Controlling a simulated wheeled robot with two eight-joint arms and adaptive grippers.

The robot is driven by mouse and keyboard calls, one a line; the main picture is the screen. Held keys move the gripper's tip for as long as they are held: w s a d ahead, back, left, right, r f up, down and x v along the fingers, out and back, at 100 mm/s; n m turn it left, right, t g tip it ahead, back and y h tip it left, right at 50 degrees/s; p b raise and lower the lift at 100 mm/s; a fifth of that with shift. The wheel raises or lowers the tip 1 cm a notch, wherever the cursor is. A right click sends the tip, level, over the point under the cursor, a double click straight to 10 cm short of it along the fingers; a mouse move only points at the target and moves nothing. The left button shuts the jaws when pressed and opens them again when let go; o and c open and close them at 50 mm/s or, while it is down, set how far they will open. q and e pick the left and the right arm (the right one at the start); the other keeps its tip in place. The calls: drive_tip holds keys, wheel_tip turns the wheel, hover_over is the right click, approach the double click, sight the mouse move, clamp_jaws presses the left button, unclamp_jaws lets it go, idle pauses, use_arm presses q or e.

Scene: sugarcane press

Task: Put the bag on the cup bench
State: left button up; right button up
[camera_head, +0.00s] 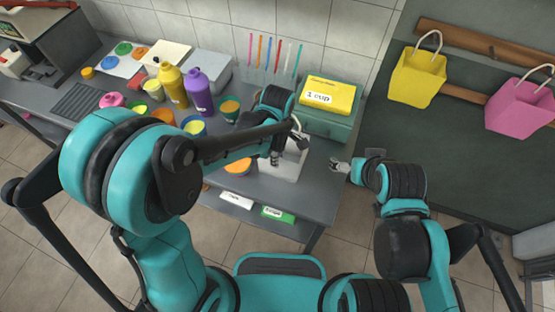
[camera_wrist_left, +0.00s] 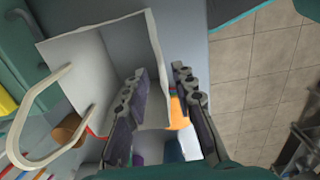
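A white bag (camera_head: 283,165) with a looped handle is at the right end of the grey bench (camera_head: 318,190), partly behind my left arm. I cannot tell whether its base touches the benchtop. In the left wrist view the bag (camera_wrist_left: 85,60) shows its open mouth and pale handle. My left gripper (camera_wrist_left: 160,88) has one finger inside the mouth and one outside, straddling the wall, with a gap between the fingers. It also shows in the head view (camera_head: 287,150). My right gripper (camera_head: 338,165) is off the bench's right edge, holding nothing visible; its finger opening is unclear.
Colored cups, a yellow bottle (camera_head: 172,84) and a purple bottle (camera_head: 199,92) stand left of the bag. A green box (camera_head: 325,124) with a yellow "1 cup" sign (camera_head: 328,96) is behind. Yellow (camera_head: 416,77) and pink (camera_head: 520,108) bags hang at right.

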use_arm(q)
wheel_tip(320, 180, up, 6)
drive_tip(key=shift+r+p, duration=0.1)
drive_tip(key=shift+p, duration=0.7)
drive_tip(key=shift+a+r, duration=0.1)
drive_tip(key=shift+r, duration=0.25)
drive_tip(key=s+a+r+m+t, duration=0.3)
drive_tip(key=s+a+r+m, duration=0.1)
drive_tip(key=a+m, duration=0.3)
drive_tip(key=s+a+r+m+t, duration=0.4)
drive_tip(key=a+m, duration=0.3)
drive_tip(key=a, duration=0.1)
drive_tip(key=shift+s+a, duration=0.15)
drive_tip(key=shift+s, duration=0.15)
drive_tip(key=shift+f, duration=0.15)
